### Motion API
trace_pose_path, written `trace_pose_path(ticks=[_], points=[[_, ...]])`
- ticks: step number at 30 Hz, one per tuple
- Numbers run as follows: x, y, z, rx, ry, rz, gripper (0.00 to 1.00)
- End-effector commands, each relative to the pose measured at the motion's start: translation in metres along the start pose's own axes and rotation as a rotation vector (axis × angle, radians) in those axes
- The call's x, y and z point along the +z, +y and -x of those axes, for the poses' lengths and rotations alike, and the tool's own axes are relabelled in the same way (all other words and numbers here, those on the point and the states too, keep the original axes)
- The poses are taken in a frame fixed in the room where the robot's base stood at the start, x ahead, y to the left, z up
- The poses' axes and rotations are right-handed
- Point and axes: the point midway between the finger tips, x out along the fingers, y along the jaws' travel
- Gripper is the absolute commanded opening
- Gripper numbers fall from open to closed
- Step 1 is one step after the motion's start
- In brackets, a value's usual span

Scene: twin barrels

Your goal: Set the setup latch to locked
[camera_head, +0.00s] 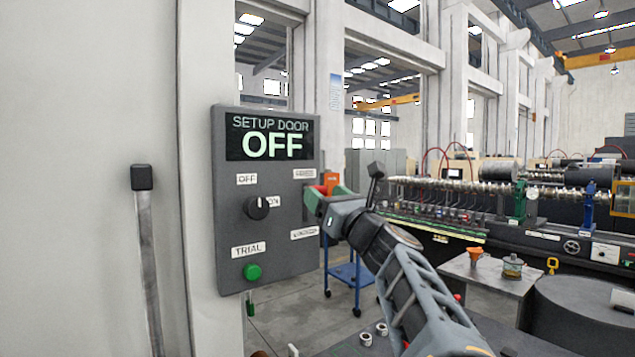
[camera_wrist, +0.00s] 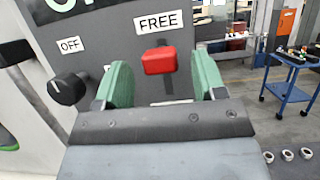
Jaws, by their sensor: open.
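The grey control panel (camera_head: 226,200) hangs on a white post, and its display reads SETUP DOOR OFF. In the wrist view, the red setup latch handle (camera_wrist: 159,61) sits just below the FREE label (camera_wrist: 156,21). A lower right label (camera_head: 304,233) on the panel appears to read LOCKED. My gripper (camera_head: 325,198) is at the panel's right edge. In the wrist view its green fingers (camera_wrist: 163,78) are open, one on each side of the red handle, with visible gaps. The latch's lower part is hidden behind my gripper.
A black knob (camera_head: 258,207) between OFF and ON labels and a green button (camera_head: 252,272) under TRIAL are on the panel's left half. A black-capped lever (camera_head: 142,178) stands left of the panel. A blue cart (camera_head: 349,272) stands behind it.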

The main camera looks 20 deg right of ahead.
Motion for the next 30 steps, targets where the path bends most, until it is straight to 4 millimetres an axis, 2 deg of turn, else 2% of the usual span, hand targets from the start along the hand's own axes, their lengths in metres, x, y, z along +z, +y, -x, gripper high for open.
trace_pose_path(ticks=[3,9,21,30], points=[[0.001,0.0,-0.018,0.002,0.002,-0.001,0.64],[0.0,0.0,-0.033,0.0,0.001,0.0,0.64],[-0.001,0.0,-0.036,0.0,0.001,0.001,0.64],[-0.001,0.0,-0.036,0.0,0.001,0.001,0.35]])
